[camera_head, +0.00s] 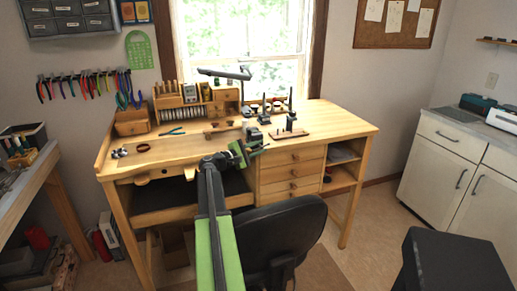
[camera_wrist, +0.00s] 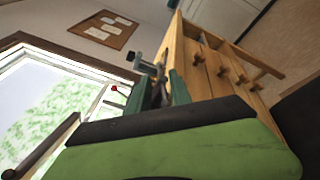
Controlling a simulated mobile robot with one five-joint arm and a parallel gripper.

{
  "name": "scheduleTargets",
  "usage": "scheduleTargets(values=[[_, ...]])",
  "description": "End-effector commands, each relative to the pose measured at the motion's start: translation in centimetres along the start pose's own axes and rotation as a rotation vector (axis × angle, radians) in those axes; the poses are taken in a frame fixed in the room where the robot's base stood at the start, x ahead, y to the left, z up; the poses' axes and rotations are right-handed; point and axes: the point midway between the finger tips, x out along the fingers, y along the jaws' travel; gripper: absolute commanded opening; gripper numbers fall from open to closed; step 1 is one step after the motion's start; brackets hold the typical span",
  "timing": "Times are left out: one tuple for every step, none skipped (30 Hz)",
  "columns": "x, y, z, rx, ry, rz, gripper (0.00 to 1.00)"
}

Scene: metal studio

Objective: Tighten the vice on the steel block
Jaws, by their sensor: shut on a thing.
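My gripper (camera_head: 251,150) is at the front edge of the wooden workbench, just in front of the small grey vice (camera_head: 254,134). In the wrist view my gripper (camera_wrist: 168,92) has its green fingers closed around a dark metal part, which looks like the vice handle (camera_wrist: 148,67). The fingers and my wrist hide much of the vice. I cannot make out the steel block clearly in either view.
The workbench (camera_head: 340,122) has free top at its right end. A wooden stand with a dark tool (camera_head: 290,131) is right of the vice. Blue pliers (camera_head: 174,132) lie to the left. A black chair (camera_head: 285,232) stands close in front, beside my arm.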

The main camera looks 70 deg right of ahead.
Motion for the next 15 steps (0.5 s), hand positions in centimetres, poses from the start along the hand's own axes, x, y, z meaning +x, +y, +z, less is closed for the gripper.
scheduleTargets(values=[[0.12, 0.04, -0.04, 0.0, 0.004, -0.003, 0.0], [0.13, 0.04, -0.04, 0.001, 0.005, -0.004, 0.0], [0.14, 0.05, -0.03, 0.001, 0.006, -0.005, 0.0], [0.15, 0.07, -0.03, 0.002, 0.007, -0.007, 0.0], [0.15, 0.08, -0.02, 0.002, 0.008, -0.008, 0.0], [0.16, 0.1, -0.01, 0.003, 0.01, -0.01, 0.0], [0.17, 0.11, 0.0, 0.004, 0.011, -0.012, 0.0], [0.17, 0.12, 0.01, 0.005, 0.012, -0.013, 0.0], [0.18, 0.14, 0.01, 0.006, 0.014, -0.016, 0.0], [0.18, 0.15, 0.02, 0.007, 0.016, -0.018, 0.0], [0.19, 0.16, 0.02, 0.008, 0.018, -0.02, 0.0], [0.2, 0.16, 0.02, 0.009, 0.02, -0.024, 0.0], [0.2, 0.17, 0.03, 0.01, 0.022, -0.026, 0.0], [0.2, 0.19, 0.04, 0.012, 0.024, -0.029, 0.0], [0.21, 0.21, 0.05, 0.013, 0.027, -0.032, 0.0]])
